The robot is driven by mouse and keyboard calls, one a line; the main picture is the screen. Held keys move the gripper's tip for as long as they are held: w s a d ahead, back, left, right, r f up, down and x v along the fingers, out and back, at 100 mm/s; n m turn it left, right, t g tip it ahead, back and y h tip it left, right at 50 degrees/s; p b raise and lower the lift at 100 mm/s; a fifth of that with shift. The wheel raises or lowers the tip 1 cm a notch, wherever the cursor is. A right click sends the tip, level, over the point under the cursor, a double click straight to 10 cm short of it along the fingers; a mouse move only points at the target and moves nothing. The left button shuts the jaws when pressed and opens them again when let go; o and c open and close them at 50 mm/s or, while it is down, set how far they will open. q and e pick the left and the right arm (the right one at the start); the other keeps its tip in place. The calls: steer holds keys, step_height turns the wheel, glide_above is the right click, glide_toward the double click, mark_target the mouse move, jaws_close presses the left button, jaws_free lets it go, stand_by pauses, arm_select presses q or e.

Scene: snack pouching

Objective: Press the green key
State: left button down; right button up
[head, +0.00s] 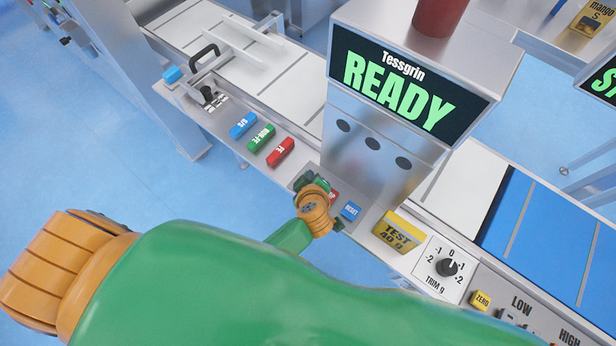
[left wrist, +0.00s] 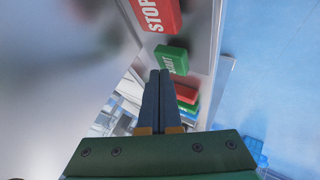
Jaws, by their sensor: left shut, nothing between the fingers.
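The green key (left wrist: 172,61), with partly hidden white lettering, is on the machine's metal panel in the left wrist view, below the red STOP key (left wrist: 157,13). In the head view my left wrist mostly covers the green key. My left gripper (left wrist: 160,73) is shut and empty, its dark fingers pointing toward the panel. In the left wrist view its fingertips appear just beside the green key's lower left edge; I cannot tell whether they touch it. In the head view the gripper (head: 304,181) is at the panel, largely hidden behind the orange wrist joint. My right gripper is not in view.
A blue RESET key (head: 351,211) and a yellow TEST block (head: 399,232) lie right of the wrist. Blue (head: 243,125), green (head: 261,137) and red (head: 280,152) labelled blocks sit to the left. A screen (head: 405,85) reading "Tessgrin READY" stands above. A conveyor runs behind.

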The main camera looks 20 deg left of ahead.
arm_select(q)
steer(key=shift+f+b, duration=0.3)
steer(key=shift+f, duration=0.25)
stand_by(0.4)
steer(key=shift+r, duration=0.1)
steer(key=shift+r+p, duration=0.85)
steer(key=shift+p, duration=0.35)
step_height(320, 180, up, 3)
steer(key=p, duration=0.3)
steer(key=shift+r+p, duration=0.1)
steer(key=shift+p, duration=0.2)
steer(key=shift+r, duration=0.95)
steer(key=shift+f, duration=0.1)
